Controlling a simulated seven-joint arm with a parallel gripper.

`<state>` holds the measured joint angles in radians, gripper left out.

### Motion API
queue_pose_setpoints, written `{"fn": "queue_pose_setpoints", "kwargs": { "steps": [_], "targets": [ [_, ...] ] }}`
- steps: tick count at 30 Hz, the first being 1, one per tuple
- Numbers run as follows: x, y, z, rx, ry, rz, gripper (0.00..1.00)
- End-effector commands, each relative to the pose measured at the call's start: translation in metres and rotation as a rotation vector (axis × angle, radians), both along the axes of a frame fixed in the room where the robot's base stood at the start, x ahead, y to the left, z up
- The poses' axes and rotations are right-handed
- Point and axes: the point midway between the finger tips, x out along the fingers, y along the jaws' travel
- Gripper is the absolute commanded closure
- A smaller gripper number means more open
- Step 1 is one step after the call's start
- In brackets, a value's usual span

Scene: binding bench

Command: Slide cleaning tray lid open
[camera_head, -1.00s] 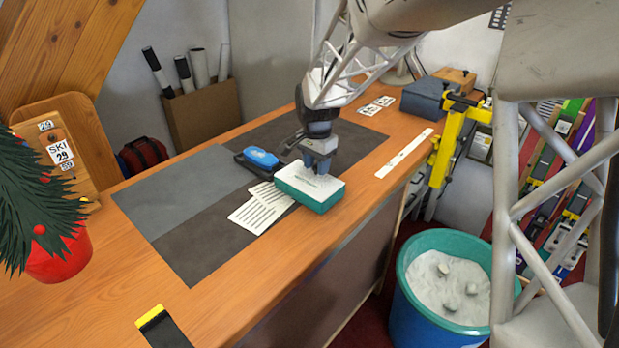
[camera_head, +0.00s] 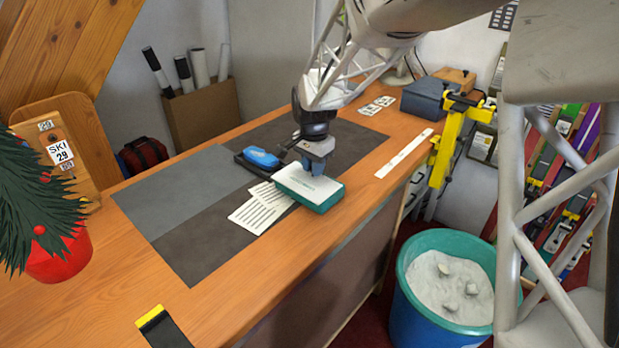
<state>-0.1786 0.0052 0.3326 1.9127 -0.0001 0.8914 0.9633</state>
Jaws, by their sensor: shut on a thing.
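The cleaning tray (camera_head: 322,206) is a teal box on the bench, near its front edge. Its white lid (camera_head: 303,186) covers most of the top. My gripper (camera_head: 313,168) points down at the rear part of the lid, with its fingers close together and shut on the lid. The exact grip point is too small to make out.
Printed sheets (camera_head: 258,212) lie left of the tray on the dark mat (camera_head: 197,245). A blue-topped tool (camera_head: 261,158) lies behind them. A white strip (camera_head: 404,153) and a yellow clamp (camera_head: 447,145) are to the right. A teal bucket (camera_head: 408,265) stands below the bench.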

Motion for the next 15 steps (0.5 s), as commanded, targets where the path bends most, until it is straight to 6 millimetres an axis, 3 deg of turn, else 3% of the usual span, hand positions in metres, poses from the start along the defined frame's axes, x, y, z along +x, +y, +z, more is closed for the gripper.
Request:
{"fn": "queue_pose_setpoints", "kwargs": {
  "steps": [15],
  "targets": [
    [-0.013, 0.014, 0.000, 0.000, 0.000, 0.001, 0.88]
  ]
}}
